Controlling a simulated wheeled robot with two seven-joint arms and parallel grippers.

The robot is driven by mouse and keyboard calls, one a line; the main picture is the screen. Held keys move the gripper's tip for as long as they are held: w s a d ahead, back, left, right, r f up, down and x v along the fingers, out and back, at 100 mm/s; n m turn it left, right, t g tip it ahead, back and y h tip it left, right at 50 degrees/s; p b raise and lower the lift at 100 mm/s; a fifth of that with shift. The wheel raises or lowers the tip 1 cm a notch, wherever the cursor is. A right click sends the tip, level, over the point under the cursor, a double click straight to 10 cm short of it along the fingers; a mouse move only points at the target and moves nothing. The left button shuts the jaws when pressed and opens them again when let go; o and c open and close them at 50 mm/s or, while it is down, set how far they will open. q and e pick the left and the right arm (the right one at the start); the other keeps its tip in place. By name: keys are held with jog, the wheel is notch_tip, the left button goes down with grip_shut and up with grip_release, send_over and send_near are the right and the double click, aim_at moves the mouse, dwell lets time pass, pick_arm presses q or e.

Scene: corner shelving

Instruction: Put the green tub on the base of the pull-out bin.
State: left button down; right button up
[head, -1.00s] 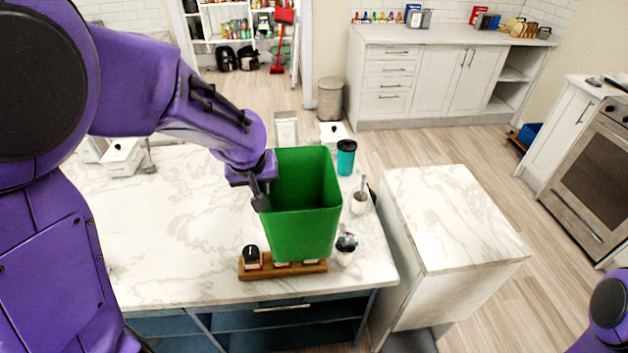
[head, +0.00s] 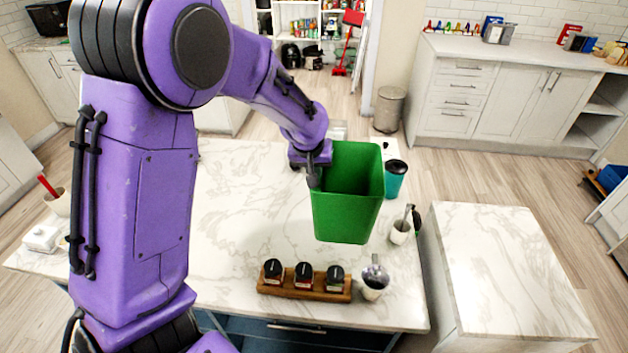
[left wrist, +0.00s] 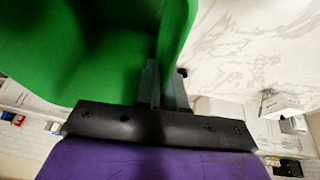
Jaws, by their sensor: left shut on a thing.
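The green tub (head: 346,195) is upright and looks held above the marble counter, behind a wooden rack of jars. My left gripper (head: 316,176) is shut on the tub's left rim. In the left wrist view, the gripper's fingers (left wrist: 160,85) clamp the wall of the green tub (left wrist: 90,50). A marble-topped unit (head: 510,265) stands to the right of the counter and appears to be the pull-out bin. Its base is hidden in this view. My right gripper is not in view.
A grey trash can (head: 389,110) stands on the floor behind. Open floor lies behind the marble-topped unit.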

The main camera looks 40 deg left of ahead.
pick_arm(q)
jog(key=a+p+x, duration=0.2)
jog(key=p+x, duration=0.1)
jog(key=x, duration=0.7)
jog(key=shift+w+a+p, duration=0.3)
jog(key=shift+a, duration=0.05)
jog(key=shift+f, duration=0.2)
jog(key=c, duration=1.2)
grip_release()
jog(key=shift+c, duration=0.2)
